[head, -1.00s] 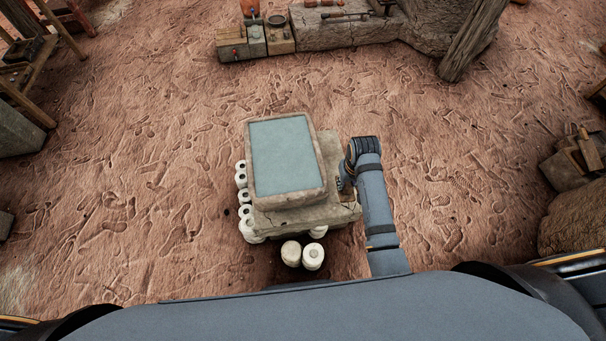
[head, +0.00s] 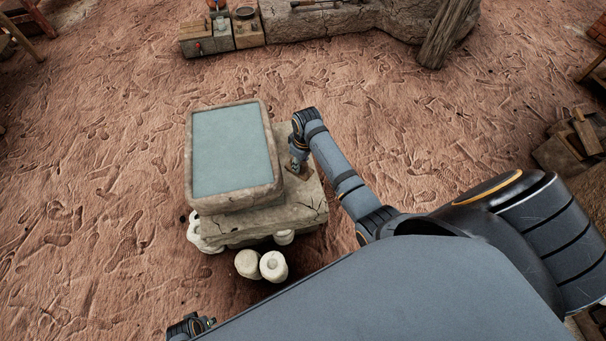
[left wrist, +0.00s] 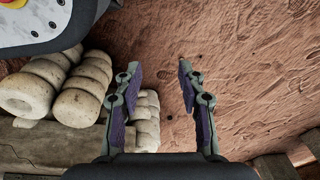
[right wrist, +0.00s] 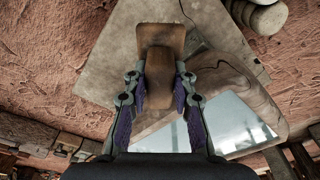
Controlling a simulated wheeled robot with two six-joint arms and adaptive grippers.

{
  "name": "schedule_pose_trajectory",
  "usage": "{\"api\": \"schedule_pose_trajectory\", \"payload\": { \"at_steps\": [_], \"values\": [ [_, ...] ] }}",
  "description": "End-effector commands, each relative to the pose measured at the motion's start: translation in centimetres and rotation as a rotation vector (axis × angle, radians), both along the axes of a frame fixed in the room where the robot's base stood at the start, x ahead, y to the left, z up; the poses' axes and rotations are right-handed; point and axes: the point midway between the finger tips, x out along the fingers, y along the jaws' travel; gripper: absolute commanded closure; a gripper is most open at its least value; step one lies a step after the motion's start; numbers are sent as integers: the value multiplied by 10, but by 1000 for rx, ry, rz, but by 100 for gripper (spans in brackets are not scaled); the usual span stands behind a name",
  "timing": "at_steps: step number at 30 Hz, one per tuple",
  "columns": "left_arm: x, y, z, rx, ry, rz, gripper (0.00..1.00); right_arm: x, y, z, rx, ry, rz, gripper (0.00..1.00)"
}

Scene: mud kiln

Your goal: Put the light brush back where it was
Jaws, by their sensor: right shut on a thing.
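My right gripper (right wrist: 159,80) is shut on a brown wooden piece (right wrist: 162,40), which looks like the brush. Its bristles are not seen. In the head view my right gripper (head: 298,165) points down over the bare right part of the stone slab (head: 308,200), beside the water basin (head: 232,150); the brush is hardly visible there. I cannot tell whether it touches the slab. My left gripper (left wrist: 158,78) is open and empty, low beside the pale stacked rolls (left wrist: 85,85).
The water-filled basin sits on the slab just left of my right gripper. Pale cylinders (head: 272,266) stand at the slab's front. Boxes (head: 205,40) and a stone ledge (head: 320,20) lie at the back. Wooden blocks (head: 575,140) stand at right. Open ground lies between.

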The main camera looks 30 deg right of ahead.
Motion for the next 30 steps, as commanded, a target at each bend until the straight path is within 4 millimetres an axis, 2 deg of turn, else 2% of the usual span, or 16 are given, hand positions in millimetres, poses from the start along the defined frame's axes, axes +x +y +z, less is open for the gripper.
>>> {"api": "schedule_pose_trajectory", "payload": {
  "at_steps": [1,3,13,18,21,24,28,30],
  "values": [
    [8,-2,-17,-2,-4,-1,60,6,-7,-28,-1,-3,27,99],
    [17,-4,-16,-4,-7,-2,60,12,-13,-38,1,-4,61,99],
    [28,-8,-1,-10,-8,-4,60,17,-20,-50,6,-3,104,99],
    [42,-18,30,-25,-4,-7,60,17,-20,-86,5,-2,103,99],
    [45,-23,49,-34,0,-9,60,17,-20,-100,5,-3,103,99],
    [46,-25,61,-39,4,-11,60,17,-20,-106,5,-5,103,99],
    [46,-26,65,-40,7,-12,60,17,-20,-107,5,-5,103,99],
    [48,-28,72,-43,4,-13,60,17,-20,-116,5,-3,103,99]
  ]
}}
